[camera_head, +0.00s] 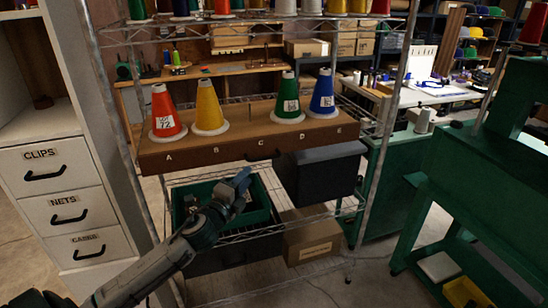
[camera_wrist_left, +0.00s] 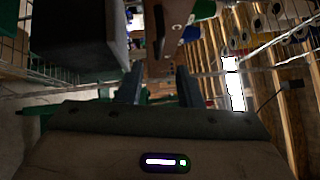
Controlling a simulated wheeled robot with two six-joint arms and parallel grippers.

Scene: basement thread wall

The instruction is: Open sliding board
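The sliding board (camera_head: 205,152) is a brown wooden board on the wire rack, its front edge marked with letters A to E and a dark handle (camera_head: 262,155) at its middle. Orange (camera_head: 165,112), yellow (camera_head: 208,108), green (camera_head: 288,100) and blue (camera_head: 322,95) thread cones stand on it. My left gripper (camera_head: 241,182) is below and in front of the board, a little left of the handle, apart from it. In the left wrist view my left gripper (camera_wrist_left: 158,88) has its fingers spread with nothing between them. My right gripper is not in view.
Under the board are a green bin (camera_head: 258,214), a dark grey box (camera_head: 320,172) and a cardboard box (camera_head: 312,238). A rack post stands on each side. White labelled drawers (camera_head: 60,175) are at left, a green machine frame (camera_head: 480,190) at right.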

